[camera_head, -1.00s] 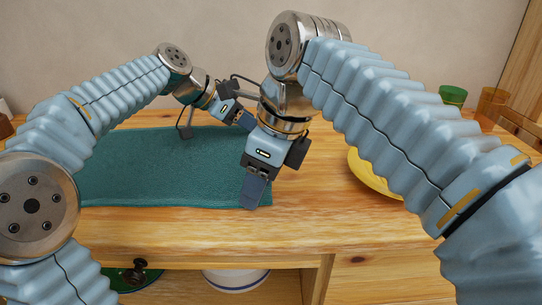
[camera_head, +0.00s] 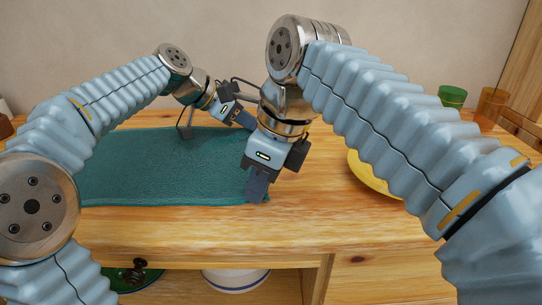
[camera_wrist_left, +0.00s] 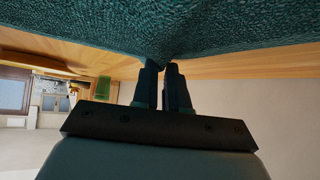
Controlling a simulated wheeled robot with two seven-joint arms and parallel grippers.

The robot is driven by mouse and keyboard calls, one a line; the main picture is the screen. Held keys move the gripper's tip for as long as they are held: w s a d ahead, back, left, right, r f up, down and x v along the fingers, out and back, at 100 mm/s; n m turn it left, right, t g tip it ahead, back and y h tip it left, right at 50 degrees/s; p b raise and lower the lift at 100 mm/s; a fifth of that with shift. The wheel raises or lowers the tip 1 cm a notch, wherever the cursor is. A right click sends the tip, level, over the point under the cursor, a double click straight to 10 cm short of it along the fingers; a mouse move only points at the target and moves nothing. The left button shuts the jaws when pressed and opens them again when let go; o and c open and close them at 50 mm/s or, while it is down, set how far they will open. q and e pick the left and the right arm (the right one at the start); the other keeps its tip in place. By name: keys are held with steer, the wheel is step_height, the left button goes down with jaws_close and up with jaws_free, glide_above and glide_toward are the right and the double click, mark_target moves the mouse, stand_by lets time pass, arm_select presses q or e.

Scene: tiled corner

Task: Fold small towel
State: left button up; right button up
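The small teal towel (camera_head: 150,170) lies flat on the wooden table, its long side running left to right. My left gripper (camera_head: 246,122) is at the towel's far right corner. In the left wrist view its fingers (camera_wrist_left: 163,80) are close together and the towel cloth (camera_wrist_left: 160,30) gathers to a point between them, so it is shut on the towel. My right gripper (camera_head: 257,190) is at the near right corner, fingers pointing down. It looks shut on the towel's edge, with cloth bunched beside the fingers; the fingertips are partly hidden.
A yellow plate (camera_head: 368,175) lies right of the towel, partly behind my right arm. A green cup (camera_head: 452,96) and an orange cup (camera_head: 491,101) stand at the back right. A shelf below holds a bowl (camera_head: 236,279). The table's front strip is clear.

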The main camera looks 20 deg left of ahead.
arm_select(q)
steer(key=shift+f, duration=0.2)
jaws_close()
arm_select(e)
steer(key=shift+f, duration=0.1)
jaws_close()
arm_select(q)
steer(key=shift+a, duration=0.1)
arm_select(e)
steer(key=shift+s, duration=0.1)
